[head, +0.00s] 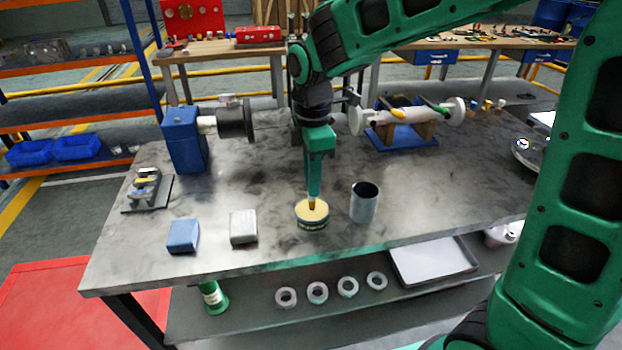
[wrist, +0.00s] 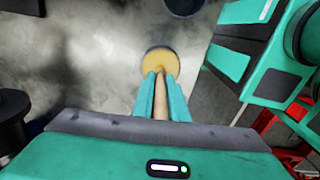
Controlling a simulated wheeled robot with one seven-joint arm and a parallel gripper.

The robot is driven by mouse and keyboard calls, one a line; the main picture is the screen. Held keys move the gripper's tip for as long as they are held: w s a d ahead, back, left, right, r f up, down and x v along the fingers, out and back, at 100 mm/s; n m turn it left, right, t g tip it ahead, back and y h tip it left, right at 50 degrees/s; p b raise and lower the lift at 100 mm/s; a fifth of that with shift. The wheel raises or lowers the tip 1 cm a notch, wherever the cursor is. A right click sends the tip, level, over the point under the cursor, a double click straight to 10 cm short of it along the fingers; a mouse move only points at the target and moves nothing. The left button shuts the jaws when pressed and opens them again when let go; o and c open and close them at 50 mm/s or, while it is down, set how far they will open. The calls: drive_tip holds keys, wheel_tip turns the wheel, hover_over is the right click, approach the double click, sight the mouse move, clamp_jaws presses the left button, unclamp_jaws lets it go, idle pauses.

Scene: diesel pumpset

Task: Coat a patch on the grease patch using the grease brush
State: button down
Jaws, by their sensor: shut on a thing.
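My gripper (head: 314,186) points down over the workbench and is shut on the grease brush (head: 312,204). In the wrist view its brown handle (wrist: 160,102) lies between my two green fingers (wrist: 160,92). The brush's lower end is at the open tin of yellow grease (head: 312,222), over or in the grease; I cannot tell how deep. The tin also shows in the wrist view (wrist: 161,61), just beyond the fingertips. I cannot make out a grease patch for certain in either view.
A grey metal cup (head: 364,204) stands close right of the tin. A pale block (head: 243,228) and a blue block (head: 183,236) lie to the left. A blue motor stand (head: 186,140) and a shaft on a blue base (head: 405,140) stand behind. The bench's right front is clear.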

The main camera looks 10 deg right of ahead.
idle(0.3)
wheel_tip(320, 180, up, 7)
idle(0.9)
idle(0.5)
